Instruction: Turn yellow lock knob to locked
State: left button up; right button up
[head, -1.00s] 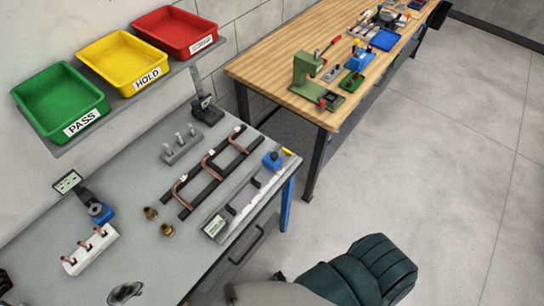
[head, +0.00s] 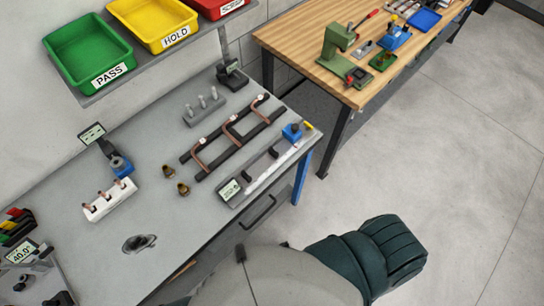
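A small yellow part (head: 308,125), which looks like the lock knob, sits at the far right end of a long grey measuring fixture (head: 262,168). It is beside the fixture's blue block (head: 292,132), close to the right corner of the grey workbench. The knob is too small to tell its exact turn or any lock marking. A display (head: 229,190) sits at the near end of the fixture.
On the grey bench (head: 215,245) are a black rack with copper tubes (head: 231,130), brass fittings (head: 176,179) and a white block (head: 109,200). Green (head: 88,52) and yellow (head: 152,22) bins sit on a shelf above. A wooden table (head: 300,40) stands behind, with open floor to the right.

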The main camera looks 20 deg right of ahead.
aim_at(308, 127)
jog(key=k+z, duration=0.15)
jog(key=z, duration=0.7)
